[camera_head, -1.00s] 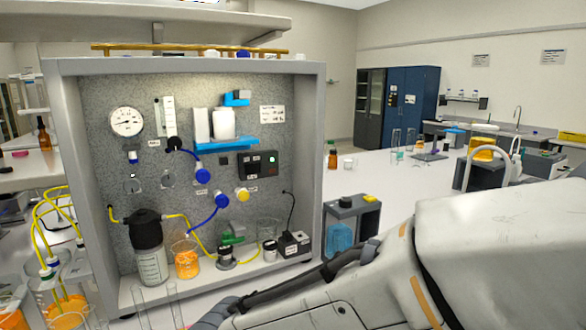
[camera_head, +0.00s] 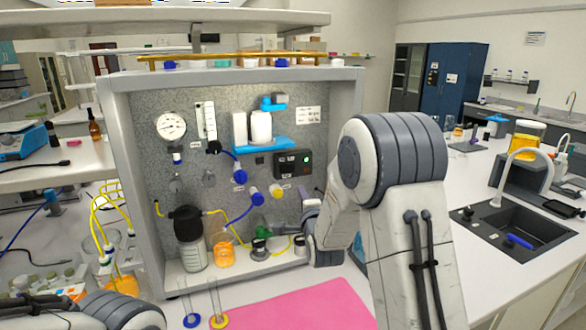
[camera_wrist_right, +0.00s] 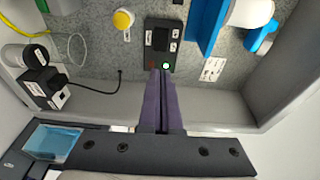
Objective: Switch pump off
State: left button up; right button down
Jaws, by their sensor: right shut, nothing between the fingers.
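The black control box (camera_head: 293,163) with a small display and a lit green button sits on the rig's speckled back panel. It also shows in the right wrist view (camera_wrist_right: 163,40), with the green light (camera_wrist_right: 166,66) at its lower edge. My right gripper (camera_wrist_right: 161,72) is shut and empty, its purple fingertips right at that lower edge beside the green light. I cannot tell whether they touch. In the head view the right gripper (camera_head: 306,192) is small, just below the box. My left arm shows at the bottom left; its gripper is out of view.
The rig cabinet's grey side wall (camera_head: 348,100) stands close to my right arm. Yellow and blue tubes, a dark-capped bottle (camera_head: 189,240) and an orange beaker (camera_head: 224,255) fill its lower left. A corded black device (camera_wrist_right: 42,88) lies beside the gripper. A pink mat (camera_head: 300,308) lies in front.

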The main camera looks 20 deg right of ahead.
aim_at(292, 168)
jog(key=w+p, duration=0.2)
jog(key=w, duration=0.2)
jog(key=w+d+p, duration=0.1)
jog(key=w+p, duration=0.1)
jog(key=w, duration=0.2)
jog(key=w+d+p, duration=0.1)
jog(key=w+p, duration=0.2)
jog(key=w, duration=0.1)
jog(key=shift+w+r, duration=0.15)
jog(key=shift+w, duration=0.05)
pick_arm(q)
notch_tip(292, 168, up, 8)
jog(key=shift+f, duration=0.15)
pick_arm(e)
jog(key=shift+w+d, duration=0.15)
jog(key=shift+w, duration=0.5)
pick_arm(q)
jog(key=shift+f, duration=0.1)
